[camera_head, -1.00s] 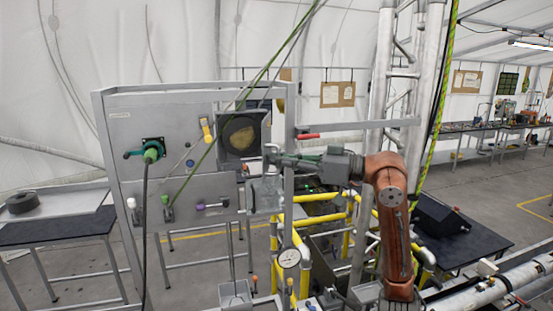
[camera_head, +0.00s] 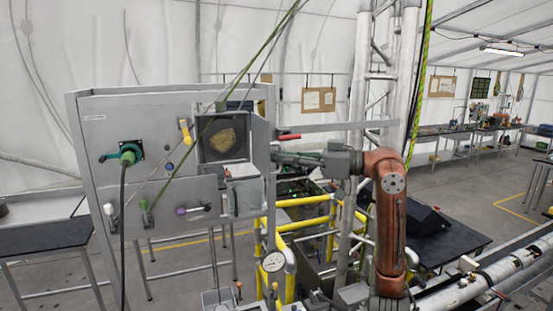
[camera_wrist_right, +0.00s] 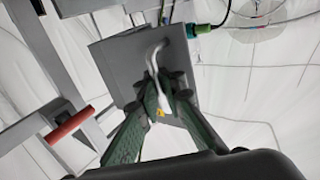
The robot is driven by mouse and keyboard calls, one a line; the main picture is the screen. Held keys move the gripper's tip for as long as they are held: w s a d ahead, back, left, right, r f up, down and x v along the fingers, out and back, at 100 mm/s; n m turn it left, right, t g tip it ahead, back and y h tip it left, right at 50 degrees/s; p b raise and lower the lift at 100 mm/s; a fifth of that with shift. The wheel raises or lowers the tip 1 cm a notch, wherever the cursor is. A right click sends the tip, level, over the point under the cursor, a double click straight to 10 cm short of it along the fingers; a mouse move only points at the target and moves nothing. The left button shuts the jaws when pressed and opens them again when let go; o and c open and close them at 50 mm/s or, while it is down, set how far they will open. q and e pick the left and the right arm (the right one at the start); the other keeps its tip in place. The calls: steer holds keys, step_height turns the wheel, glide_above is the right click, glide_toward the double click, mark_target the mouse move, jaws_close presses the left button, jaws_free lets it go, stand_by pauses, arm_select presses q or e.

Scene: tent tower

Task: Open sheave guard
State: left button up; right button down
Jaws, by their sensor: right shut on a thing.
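The grey panel (camera_head: 150,180) has a square opening with a dark recess and a tan round part (camera_head: 221,141) inside, seen in the head view. The guard (camera_head: 262,132) is a grey plate standing swung out at the right side of this opening. In the right wrist view the guard (camera_wrist_right: 118,62) is a grey square plate with a bent metal handle (camera_wrist_right: 152,58). My right gripper (camera_head: 277,157) is at the panel's right edge; in the right wrist view its green fingers (camera_wrist_right: 160,97) are shut on the handle. My left gripper is out of view.
A red-handled lever (camera_head: 288,137) lies close above my right gripper; it also shows in the right wrist view (camera_wrist_right: 70,125). Yellow rails (camera_head: 305,228) and a pressure gauge (camera_head: 273,262) stand below. A green rope (camera_head: 235,98) crosses in front of the panel.

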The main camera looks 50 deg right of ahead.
steer(key=c, duration=2.5)
jaws_free()
steer(key=shift+o, duration=0.5)
steer(key=shift+s, duration=0.25)
steer(key=shift+d, duration=0.1)
steer(key=v, duration=1.2)
